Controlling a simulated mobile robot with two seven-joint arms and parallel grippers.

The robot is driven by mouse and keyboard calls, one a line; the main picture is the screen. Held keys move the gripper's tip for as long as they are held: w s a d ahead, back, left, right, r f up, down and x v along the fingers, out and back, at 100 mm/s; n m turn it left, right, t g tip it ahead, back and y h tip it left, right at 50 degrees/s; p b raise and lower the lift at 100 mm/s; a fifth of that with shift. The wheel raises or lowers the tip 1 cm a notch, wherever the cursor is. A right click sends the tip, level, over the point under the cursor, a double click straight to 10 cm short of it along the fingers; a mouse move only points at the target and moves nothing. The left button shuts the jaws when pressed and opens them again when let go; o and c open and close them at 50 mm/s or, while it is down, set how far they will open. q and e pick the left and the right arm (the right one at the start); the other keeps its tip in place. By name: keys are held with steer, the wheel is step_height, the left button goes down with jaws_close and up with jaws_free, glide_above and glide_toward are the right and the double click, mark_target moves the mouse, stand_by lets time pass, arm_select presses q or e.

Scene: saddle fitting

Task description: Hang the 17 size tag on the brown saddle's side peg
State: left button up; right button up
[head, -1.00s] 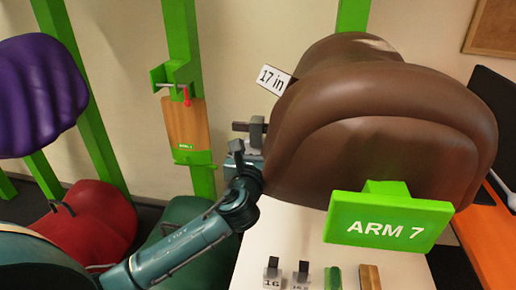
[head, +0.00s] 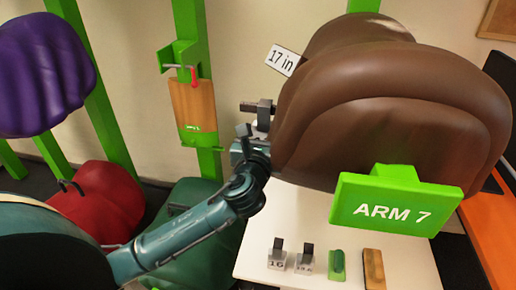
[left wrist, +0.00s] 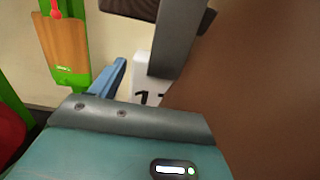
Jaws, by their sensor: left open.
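The brown saddle (head: 395,105) fills the right of the head view, with a white "17 in" label (head: 283,60) at its upper left. A dark brown peg (head: 247,106) sticks out from its left side. A grey hook piece (head: 264,110) sits at the peg; it looks like the upper part of the 17 tag. In the left wrist view, the white tag (left wrist: 143,68) shows part of its number beside the saddle, behind a grey strip. My left gripper (head: 250,142) is open just below the peg. Whether the hook rests on the peg is not clear.
On the white table (head: 320,225) below stand a 16 tag (head: 277,257), a similar tag (head: 304,261), a green piece (head: 338,265) and a wooden piece (head: 373,268). The green ARM 7 sign (head: 395,207) fronts the saddle. Purple, red and green saddles are at left.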

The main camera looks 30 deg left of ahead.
arm_select(q)
steer(key=v, duration=1.2)
steer(key=shift+a+b, duration=0.15)
steer(key=shift+b, duration=0.3)
steer(key=s+d+f+n+g+h+p, duration=0.1)
steer(key=s+d+f+n+g+h, duration=0.15)
steer(key=f+n, duration=0.55)
steer(key=s+d+f+n+g+h, duration=0.25)
steer(key=f+n, duration=0.35)
steer(key=f, duration=0.3)
steer(key=s+d+f+n+g+h, duration=0.1)
steer(key=s+f+n, duration=0.3)
steer(key=n, duration=0.4)
steer(key=s+d+f+n+h+p, duration=0.1)
steer(key=s+f+n, duration=0.2)
steer(key=f+n, duration=0.2)
steer(key=shift+s+f+n+g+h, duration=0.2)
steer(key=shift+s+n+g+h, duration=0.2)
steer(key=shift+n, duration=1.2)
